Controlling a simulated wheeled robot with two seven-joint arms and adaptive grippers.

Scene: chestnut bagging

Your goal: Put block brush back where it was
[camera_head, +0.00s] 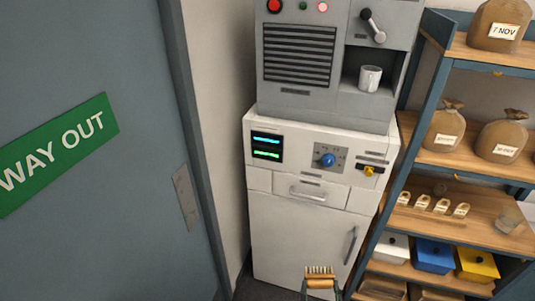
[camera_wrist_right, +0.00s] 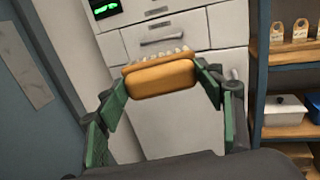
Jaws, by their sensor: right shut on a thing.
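The block brush (camera_head: 319,280) has an orange-brown block and pale bristles that point up. It shows at the bottom of the head view, in front of the white cabinet. My right gripper (camera_head: 320,288) is shut on it, with one finger at each end of the block. In the right wrist view the brush (camera_wrist_right: 159,78) sits between the green fingers of my right gripper (camera_wrist_right: 160,85), bristles on the far side. My left gripper is not in view.
A white cabinet (camera_head: 290,235) with a grey machine (camera_head: 300,102) on top stands ahead. A wooden shelf unit (camera_head: 447,158) with sacks, small tags and coloured bins (camera_head: 433,256) stands at the right. A grey door with a green sign (camera_head: 58,152) is at the left.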

